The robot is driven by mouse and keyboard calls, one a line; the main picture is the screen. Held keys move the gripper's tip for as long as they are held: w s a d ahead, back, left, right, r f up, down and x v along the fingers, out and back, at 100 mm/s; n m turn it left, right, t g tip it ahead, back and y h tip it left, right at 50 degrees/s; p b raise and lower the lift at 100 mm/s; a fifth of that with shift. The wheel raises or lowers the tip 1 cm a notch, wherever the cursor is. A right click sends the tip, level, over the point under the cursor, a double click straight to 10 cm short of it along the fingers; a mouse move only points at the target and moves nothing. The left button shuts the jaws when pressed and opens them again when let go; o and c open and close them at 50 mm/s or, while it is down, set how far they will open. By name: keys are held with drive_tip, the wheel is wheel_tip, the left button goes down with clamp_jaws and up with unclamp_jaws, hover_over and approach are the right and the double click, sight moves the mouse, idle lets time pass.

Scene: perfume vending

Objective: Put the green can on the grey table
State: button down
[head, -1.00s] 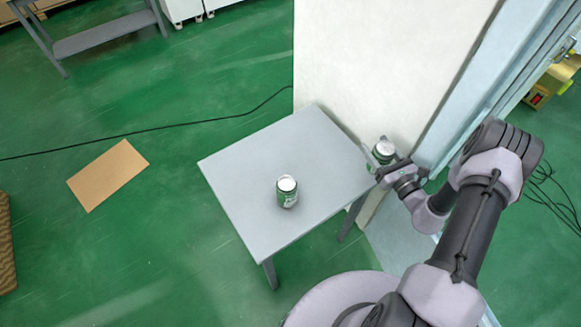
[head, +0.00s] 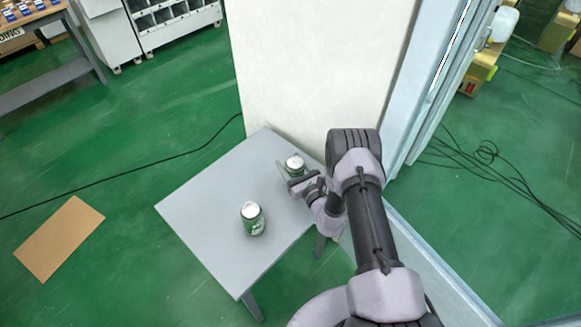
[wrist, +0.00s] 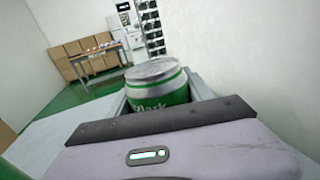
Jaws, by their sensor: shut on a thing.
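My gripper (head: 297,182) is shut on a green can (head: 294,166) with a silver top, near the right back edge of the grey table (head: 205,215). In the wrist view the held can (wrist: 158,92) is upright between the fingers, its lower part hidden. The head view does not clearly show whether its base touches the table. A second green can (head: 252,219) stands upright on the table, to the left and nearer, apart from my gripper.
A white wall panel (head: 320,70) rises right behind the table. A cardboard sheet (head: 60,238) lies on the green floor at left. Cables (head: 490,160) lie on the floor at right. The table's left part is clear.

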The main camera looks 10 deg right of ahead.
drive_tip(key=shift+f, duration=0.7)
drive_tip(key=shift+r, duration=0.15)
drive_tip(key=shift+c, duration=2.1)
unclamp_jaws()
